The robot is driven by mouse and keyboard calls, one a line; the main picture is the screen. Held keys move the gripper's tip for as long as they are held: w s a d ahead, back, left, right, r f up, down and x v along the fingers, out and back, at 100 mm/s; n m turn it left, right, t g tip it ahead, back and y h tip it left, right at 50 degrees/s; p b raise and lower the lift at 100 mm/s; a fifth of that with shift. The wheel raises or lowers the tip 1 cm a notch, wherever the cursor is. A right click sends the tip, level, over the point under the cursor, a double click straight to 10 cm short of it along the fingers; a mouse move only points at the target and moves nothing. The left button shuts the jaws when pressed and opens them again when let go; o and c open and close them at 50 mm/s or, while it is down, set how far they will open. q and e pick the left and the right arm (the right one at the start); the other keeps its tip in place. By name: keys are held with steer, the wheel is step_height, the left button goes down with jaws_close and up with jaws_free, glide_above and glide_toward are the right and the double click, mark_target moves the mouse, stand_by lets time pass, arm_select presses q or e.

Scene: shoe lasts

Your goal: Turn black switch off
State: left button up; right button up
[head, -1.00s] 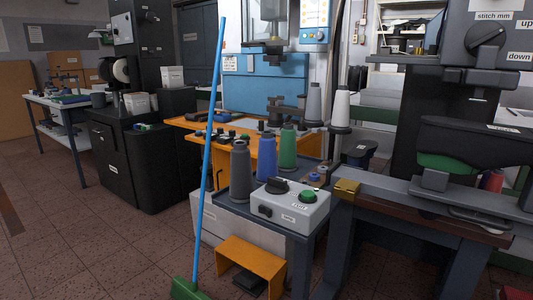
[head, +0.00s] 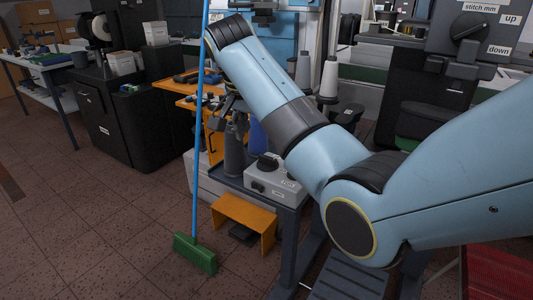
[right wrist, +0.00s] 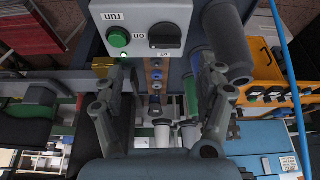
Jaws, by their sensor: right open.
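The grey control box (head: 270,181) stands on a dark table. Its black switch (head: 267,161) shows on top, partly beside my arm; it also shows in the right wrist view (right wrist: 165,36), next to an upside-down label that seems to read "on". A round green button (right wrist: 118,38) labelled "run" sits beside it. My right gripper (head: 229,112) is over the spools behind the box, partly hidden by my arm. In the right wrist view its fingers (right wrist: 163,88) are wide apart and empty, with the box beyond the fingertips and no contact seen. My left gripper is not in view.
A grey spool (head: 234,152) stands close to the box, with a blue spool (head: 257,137) partly hidden. A blue-handled broom (head: 196,150) stands upright at the left. An orange stool (head: 243,219) is below. The tiled floor at left is clear.

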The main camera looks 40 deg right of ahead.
mark_target(267, 157)
steer(key=shift+m, duration=0.3)
steer(key=x, duration=0.6)
steer(key=w+x, duration=0.1)
steer(key=x, duration=0.2)
steer(key=shift+w+d+f, duration=0.1)
steer(key=shift+d+f, duration=0.1)
steer(key=shift+d, duration=0.15)
